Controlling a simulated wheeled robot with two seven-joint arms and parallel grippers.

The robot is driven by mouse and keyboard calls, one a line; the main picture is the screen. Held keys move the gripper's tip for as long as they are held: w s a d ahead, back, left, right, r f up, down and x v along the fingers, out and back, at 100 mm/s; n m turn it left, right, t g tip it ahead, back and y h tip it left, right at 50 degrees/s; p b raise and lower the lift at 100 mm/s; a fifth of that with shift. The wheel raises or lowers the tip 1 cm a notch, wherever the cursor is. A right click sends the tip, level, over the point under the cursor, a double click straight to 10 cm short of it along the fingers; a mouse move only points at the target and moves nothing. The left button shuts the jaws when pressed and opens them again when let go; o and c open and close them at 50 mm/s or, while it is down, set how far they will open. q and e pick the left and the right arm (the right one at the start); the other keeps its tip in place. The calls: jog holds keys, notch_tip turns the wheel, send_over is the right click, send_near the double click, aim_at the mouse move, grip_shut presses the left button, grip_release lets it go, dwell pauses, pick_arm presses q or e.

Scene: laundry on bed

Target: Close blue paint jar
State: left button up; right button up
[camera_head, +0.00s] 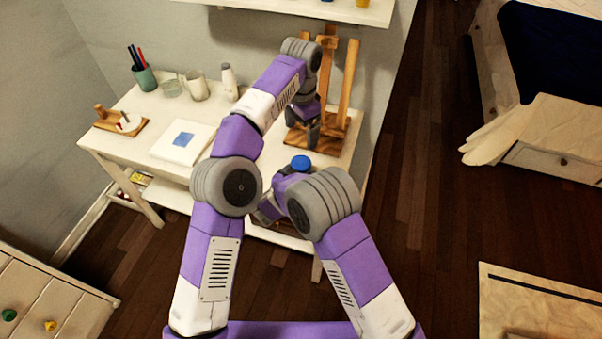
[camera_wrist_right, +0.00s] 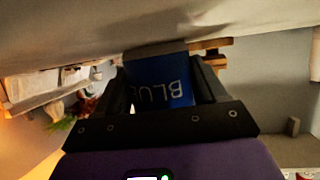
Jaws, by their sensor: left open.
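The blue paint jar shows in the head view as a round blue top (camera_head: 301,162) near the table's front right; my right arm hides its body. I cannot tell whether that top is a lid or open paint. In the right wrist view the jar (camera_wrist_right: 160,80), lettered "BLUE", fills the space between the fingers of my right gripper (camera_wrist_right: 165,90), which looks shut on it. My left gripper (camera_head: 313,132) is open, pointing down in front of the wooden easel, above and behind the jar. No separate lid shows clearly.
The easel (camera_head: 349,80) stands at the back right of the white table (camera_head: 120,145). A paper with a blue square (camera_head: 183,140), cups (camera_head: 197,86), a white bottle (camera_head: 229,80) and a pen holder (camera_head: 145,77) are to the left. A shelf (camera_head: 300,9) hangs above.

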jog(key=o, duration=0.5)
jog(key=shift+c, duration=0.2)
jog(key=p+v, duration=0.2)
jog(key=v, duration=0.5)
jog(key=shift+s+a+r, duration=0.15)
jog(key=shift+s+r, duration=0.05)
